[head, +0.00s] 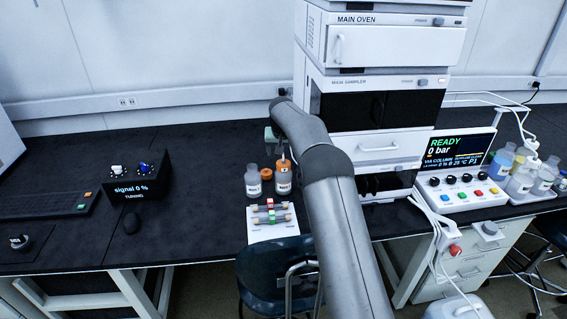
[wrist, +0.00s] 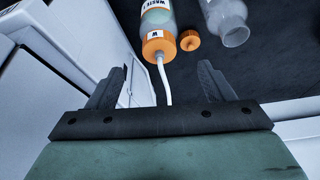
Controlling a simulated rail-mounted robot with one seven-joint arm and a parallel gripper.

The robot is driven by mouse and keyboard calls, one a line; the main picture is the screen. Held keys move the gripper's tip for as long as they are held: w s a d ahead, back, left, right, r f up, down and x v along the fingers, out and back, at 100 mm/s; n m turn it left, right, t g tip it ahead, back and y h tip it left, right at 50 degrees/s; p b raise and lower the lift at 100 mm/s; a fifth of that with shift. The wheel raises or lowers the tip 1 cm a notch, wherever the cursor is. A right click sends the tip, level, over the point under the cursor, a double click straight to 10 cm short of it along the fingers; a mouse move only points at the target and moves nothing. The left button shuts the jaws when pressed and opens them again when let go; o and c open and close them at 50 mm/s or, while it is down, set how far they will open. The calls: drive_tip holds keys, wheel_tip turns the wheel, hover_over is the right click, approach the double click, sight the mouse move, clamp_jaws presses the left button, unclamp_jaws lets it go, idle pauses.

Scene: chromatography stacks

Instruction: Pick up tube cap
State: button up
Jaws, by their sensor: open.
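The waste bottle (wrist: 157,14) wears an orange cap (wrist: 159,45) marked W, with a white tube (wrist: 165,82) running from it. My gripper (wrist: 163,70) is open, its two fingers spread on either side of the tube, the capped bottle beyond the fingertips. A loose orange cap (wrist: 189,40) lies on the dark bench beside the waste bottle. In the head view, the waste bottle (head: 284,184) and the loose cap (head: 266,173) stand left of my arm.
A clear bottle with an open neck (wrist: 229,24) stands close to the loose cap. A white board (head: 270,233) with coloured fittings lies in front of the bottles. The instrument stack (head: 388,80) rises on the right.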

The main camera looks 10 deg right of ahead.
sight(283, 164)
drive_tip(key=p+x, duration=0.1)
drive_tip(key=x, duration=0.3)
drive_tip(key=shift+p+x, duration=1.15)
drive_tip(key=shift+x, duration=1.55)
drive_tip(key=shift+w+d+r, duration=0.1)
drive_tip(key=shift+w+d, duration=0.05)
drive_tip(key=shift+w, duration=0.05)
drive_tip(key=c, duration=1.1)
